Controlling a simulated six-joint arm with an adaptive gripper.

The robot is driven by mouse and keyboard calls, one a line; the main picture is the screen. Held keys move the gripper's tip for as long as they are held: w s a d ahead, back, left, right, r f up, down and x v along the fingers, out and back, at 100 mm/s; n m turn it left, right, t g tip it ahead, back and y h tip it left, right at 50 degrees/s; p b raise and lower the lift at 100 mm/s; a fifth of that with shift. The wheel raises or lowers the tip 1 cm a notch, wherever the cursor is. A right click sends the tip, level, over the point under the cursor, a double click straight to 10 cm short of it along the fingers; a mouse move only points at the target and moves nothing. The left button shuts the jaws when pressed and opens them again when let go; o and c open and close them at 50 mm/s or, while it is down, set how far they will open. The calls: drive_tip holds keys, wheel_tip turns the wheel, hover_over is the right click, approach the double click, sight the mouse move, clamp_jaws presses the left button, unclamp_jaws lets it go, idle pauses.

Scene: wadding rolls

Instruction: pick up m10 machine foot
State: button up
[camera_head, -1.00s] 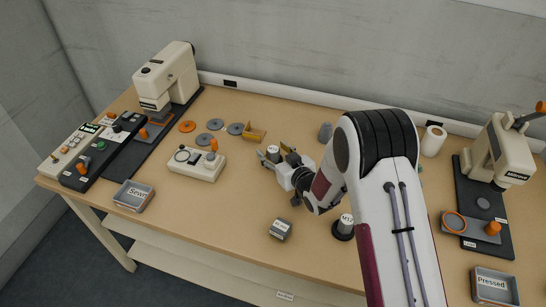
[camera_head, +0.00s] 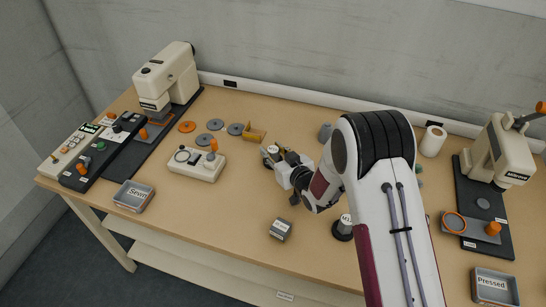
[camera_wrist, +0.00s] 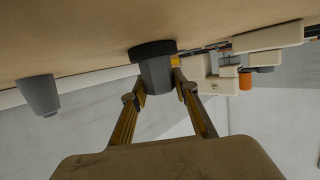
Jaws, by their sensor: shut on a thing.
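The m10 machine foot (camera_head: 272,149) stands upright near the middle of the table, with a white label on top. In the wrist view it is a grey tapered body (camera_wrist: 156,74) with a wide black base, seen upside down. My gripper (camera_head: 270,157) is shut on it from the side; the fingers (camera_wrist: 161,90) sit on either side of the tapered body in the wrist view. The base looks at or very near the tabletop; I cannot tell whether there is a gap. My gripper and wrist hide part of the foot in the head view.
Another labelled foot (camera_head: 343,228) stands beside my arm. A grey tapered piece (camera_head: 325,132) stands behind my wrist. A small labelled block (camera_head: 280,229) is in front.

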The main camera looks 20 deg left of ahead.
sight(273, 149)
drive_tip(key=shift+r, duration=0.2)
drive_tip(key=shift+r, duration=4.8)
